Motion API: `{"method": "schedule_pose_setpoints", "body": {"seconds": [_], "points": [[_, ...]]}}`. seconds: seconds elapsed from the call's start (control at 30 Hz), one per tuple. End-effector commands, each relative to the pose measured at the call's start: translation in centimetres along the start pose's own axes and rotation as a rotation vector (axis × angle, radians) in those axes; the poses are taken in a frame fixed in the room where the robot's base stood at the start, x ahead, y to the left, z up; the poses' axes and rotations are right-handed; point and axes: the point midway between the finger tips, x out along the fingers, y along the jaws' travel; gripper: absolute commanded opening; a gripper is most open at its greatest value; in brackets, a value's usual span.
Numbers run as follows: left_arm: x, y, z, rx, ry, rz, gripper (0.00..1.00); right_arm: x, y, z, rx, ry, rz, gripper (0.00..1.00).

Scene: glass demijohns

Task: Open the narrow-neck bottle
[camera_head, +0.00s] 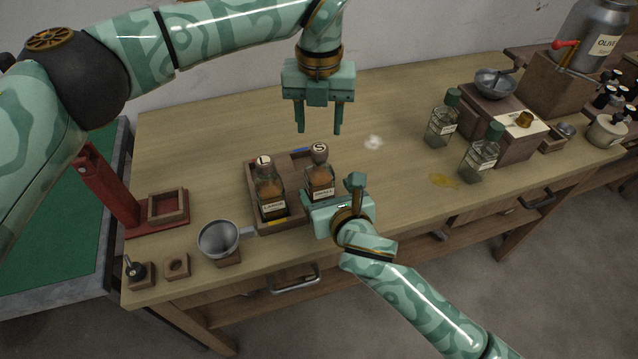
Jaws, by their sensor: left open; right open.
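Two square glass bottles with brown contents stand upright in a wooden tray (255,182). The left bottle (270,190) has a stopper marked L, and the right bottle (320,182) has a stopper marked S (320,151). I cannot tell for sure which one is the narrow-neck bottle. My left gripper (319,130) is open and empty, fingers down, above and behind the right bottle's stopper, apart from it. My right gripper (333,190) is open at the right bottle's lower front. One finger shows to its right; the other is hard to make out, and contact cannot be told.
A metal funnel or cup (218,238) and small wooden blocks sit at the front left. A red stand (108,188) is at the left. The back middle is mostly clear.

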Motion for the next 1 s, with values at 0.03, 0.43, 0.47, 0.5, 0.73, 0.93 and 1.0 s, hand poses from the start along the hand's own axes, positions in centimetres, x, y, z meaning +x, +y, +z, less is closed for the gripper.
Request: {"method": "schedule_pose_setpoints", "body": {"seconds": [0.03, 0.43, 0.47, 0.5, 0.73, 0.93, 1.0], "points": [[0.0, 0.0, 0.0, 0.001, 0.000, 0.000, 0.47, 1.1, 0.0, 0.1, 0.000, 0.000, 0.000, 0.76], [0.0, 0.0, 0.0, 0.001, 0.000, 0.000, 0.47, 5.9, 0.1, 0.0, 0.001, 0.000, 0.002, 0.76], [0.0, 0.0, 0.0, 0.001, 0.000, 0.000, 0.47, 6.0, 0.1, 0.0, 0.001, 0.000, 0.002, 0.76], [0.0, 0.0, 0.0, 0.001, 0.000, 0.000, 0.47, 6.0, 0.1, 0.0, 0.001, 0.000, 0.002, 0.76], [0.0, 0.0, 0.0, 0.001, 0.000, 0.000, 0.47, 6.0, 0.1, 0.0, 0.001, 0.000, 0.002, 0.68], [0.0, 0.0, 0.0, 0.001, 0.000, 0.000, 0.47, 6.0, 0.0, 0.0, 0.000, 0.000, 0.001, 0.12], [-0.2, 0.0, 0.0, -0.008, -0.001, -0.002, 0.56, 6.0, 0.0, 0.0, 0.000, 0.000, 0.001, 0.10]]}}
